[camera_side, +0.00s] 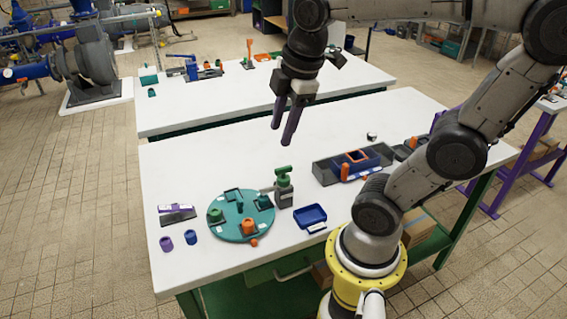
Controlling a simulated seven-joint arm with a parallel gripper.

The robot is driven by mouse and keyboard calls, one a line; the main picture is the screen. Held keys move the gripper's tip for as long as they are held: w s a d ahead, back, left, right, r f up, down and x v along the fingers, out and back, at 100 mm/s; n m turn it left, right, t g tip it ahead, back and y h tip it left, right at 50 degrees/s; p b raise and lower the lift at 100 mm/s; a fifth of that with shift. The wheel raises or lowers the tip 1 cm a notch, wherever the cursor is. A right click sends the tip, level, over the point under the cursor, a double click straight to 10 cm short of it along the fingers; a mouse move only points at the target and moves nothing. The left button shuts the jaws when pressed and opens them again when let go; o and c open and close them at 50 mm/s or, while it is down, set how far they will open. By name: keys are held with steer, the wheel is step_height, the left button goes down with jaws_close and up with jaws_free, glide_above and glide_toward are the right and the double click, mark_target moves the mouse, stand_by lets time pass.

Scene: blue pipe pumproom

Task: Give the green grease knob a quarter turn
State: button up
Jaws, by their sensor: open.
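A green knob (283,170) with a short crossbar on top sits on a dark grey block (284,197) on the white table. A small grey part sticks out from its left side. It looks like the grease knob; no label can be read. My gripper (282,136) has two purple fingers pointing down. It is open and empty, with a gap between the fingers. In the picture it hangs above the knob, clear of it; how far behind or in front I cannot tell.
A round teal plate (229,228) with small holders and pegs lies left of the block. A blue tray (310,215) lies to its right. A dark long tray (330,173) with orange parts stands further right. The white table (215,160) is clear behind the knob.

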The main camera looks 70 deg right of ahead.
steer(key=w+d+f+n+g, duration=0.1)
steer(key=w+d+g, duration=0.15)
steer(key=d, duration=0.25)
steer(key=m, duration=0.2)
glide_above(284, 167)
step_height(284, 167, down, 3)
steer(key=shift+g+y, duration=0.25)
steer(key=shift+y, duration=0.05)
step_height(284, 167, down, 14)
steer(key=shift+a+r, duration=0.1)
steer(key=shift+r, duration=0.15)
jaws_close()
